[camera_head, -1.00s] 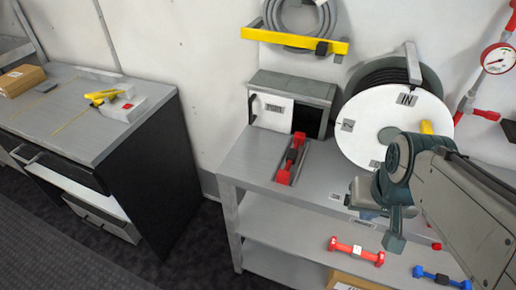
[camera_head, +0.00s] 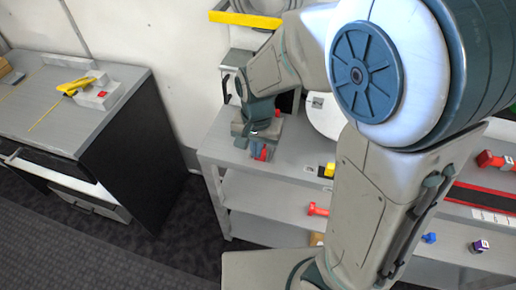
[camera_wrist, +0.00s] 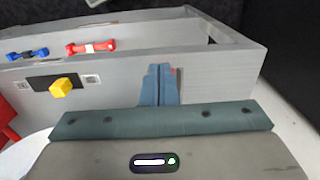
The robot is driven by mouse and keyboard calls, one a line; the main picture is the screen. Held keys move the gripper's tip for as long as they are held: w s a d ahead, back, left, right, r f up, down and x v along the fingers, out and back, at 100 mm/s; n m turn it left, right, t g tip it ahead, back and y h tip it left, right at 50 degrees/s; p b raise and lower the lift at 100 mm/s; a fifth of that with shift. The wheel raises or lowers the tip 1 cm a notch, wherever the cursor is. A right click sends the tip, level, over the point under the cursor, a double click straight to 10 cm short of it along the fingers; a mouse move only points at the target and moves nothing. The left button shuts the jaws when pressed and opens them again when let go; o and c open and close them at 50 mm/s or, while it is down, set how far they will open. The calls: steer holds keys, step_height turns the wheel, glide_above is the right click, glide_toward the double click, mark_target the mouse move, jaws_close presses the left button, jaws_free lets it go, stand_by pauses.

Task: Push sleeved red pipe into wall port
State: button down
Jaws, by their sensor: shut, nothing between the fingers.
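A yellow block (camera_head: 328,170) is at the bench's front edge. A red dumbbell-shaped part (camera_wrist: 90,47) and a blue one (camera_wrist: 27,54) lie on the lower shelf. A white reel (camera_head: 322,115) stands to the right. A separate grey cabinet (camera_head: 120,95) is at left, across a floor gap.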

mark_target(258, 165)
steer(key=f, duration=1)
steer(key=shift+w+a+f+b, duration=0.25)
steer(key=shift+f+b, duration=0.1)
steer(key=shift+w+d+r+p, duration=0.1)
steer(key=shift+w+d+p, duration=0.1)
steer(key=shift+w, duration=0.4)
steer(key=shift+w+d+r+p, duration=0.1)
steer(key=shift+w+d, duration=0.1)
steer(key=shift+w, duration=0.4)
steer(key=shift+w+d, duration=0.2)
steer(key=shift+w, duration=0.4)
